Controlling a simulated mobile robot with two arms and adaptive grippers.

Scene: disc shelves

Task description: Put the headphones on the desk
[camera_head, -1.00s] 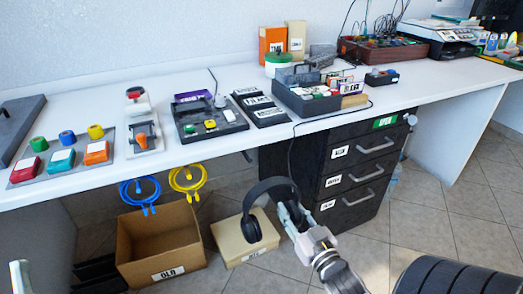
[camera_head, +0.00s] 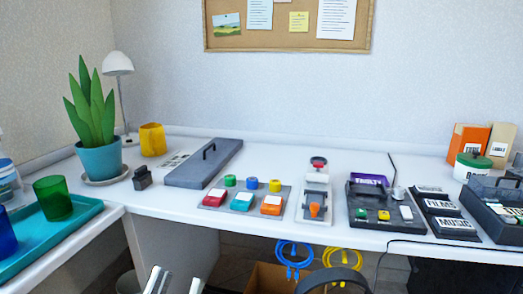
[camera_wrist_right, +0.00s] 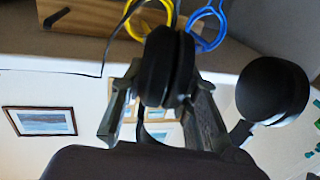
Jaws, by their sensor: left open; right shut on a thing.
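The black headphones (camera_head: 335,278) show only as the arch of their band at the bottom edge of the head view, in front of the desk. In the right wrist view, one ear cup (camera_wrist_right: 163,66) is between the fingers of my right gripper (camera_wrist_right: 163,105), which is shut on it; the other cup (camera_wrist_right: 272,92) hangs free at the right. The white desk (camera_head: 268,158) runs across the head view. My left gripper (camera_head: 172,282) is open at the bottom edge, in front of the desk, with only its fingertips showing. My right gripper is hidden in the head view.
The desk holds a grey panel (camera_head: 205,165), a block board (camera_head: 213,209), a device with buttons (camera_head: 382,225) and labelled black boxes (camera_head: 445,222). Blue (camera_head: 293,258) and yellow (camera_head: 344,254) cables hang at its front edge. Bare desk lies behind the block board.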

